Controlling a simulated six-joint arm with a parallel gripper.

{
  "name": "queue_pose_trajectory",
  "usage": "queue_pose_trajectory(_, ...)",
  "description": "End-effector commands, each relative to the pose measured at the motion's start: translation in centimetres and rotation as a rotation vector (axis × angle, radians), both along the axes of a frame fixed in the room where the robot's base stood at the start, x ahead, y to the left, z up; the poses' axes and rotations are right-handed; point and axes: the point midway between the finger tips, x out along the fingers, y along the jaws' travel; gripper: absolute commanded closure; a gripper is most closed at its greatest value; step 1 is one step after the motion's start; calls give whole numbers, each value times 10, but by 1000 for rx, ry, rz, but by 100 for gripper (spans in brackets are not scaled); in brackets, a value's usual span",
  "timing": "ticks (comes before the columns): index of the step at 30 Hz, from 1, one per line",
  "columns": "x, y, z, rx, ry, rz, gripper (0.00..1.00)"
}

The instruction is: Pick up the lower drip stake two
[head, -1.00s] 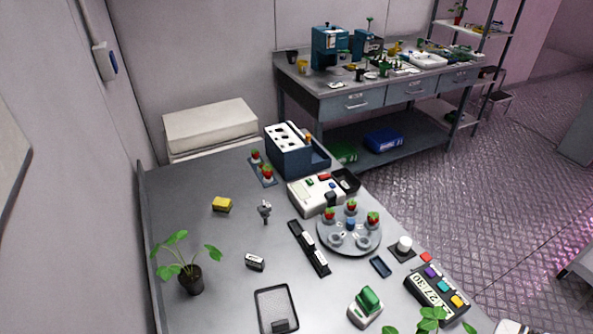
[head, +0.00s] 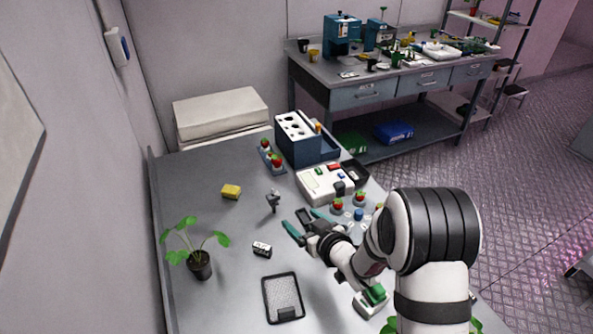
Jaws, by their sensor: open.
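I cannot single out a drip stake for certain; small thin items on the far bench are too small to name. My gripper (head: 304,223) is over the near table, its teal fingers spread apart with nothing held. It hovers above or close to the dark strip (head: 304,214), whose far end shows between the fingers; the rest is hidden by the gripper. A small grey upright piece (head: 273,199) stands just left and beyond the fingers.
A yellow sponge (head: 231,191), potted plant (head: 200,265), small black-and-white block (head: 262,249) and mesh tray (head: 283,318) lie left and in front. A dark blue rack (head: 315,149) and white device (head: 318,184) stand behind. My arm hides part of the round berry plate (head: 323,211).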

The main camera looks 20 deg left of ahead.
Motion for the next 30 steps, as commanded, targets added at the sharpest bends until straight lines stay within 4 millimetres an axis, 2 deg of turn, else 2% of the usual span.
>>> queue_pose_trajectory(3, 4, 19, -9, 20, -17, 37, 18)
queue_pose_trajectory(12, 51, 74, -38, 18, -19, 36, 18)
queue_pose_trajectory(24, 93, 116, -56, 17, -18, 33, 18)
queue_pose_trajectory(30, 95, 118, -57, 17, -17, 31, 18)
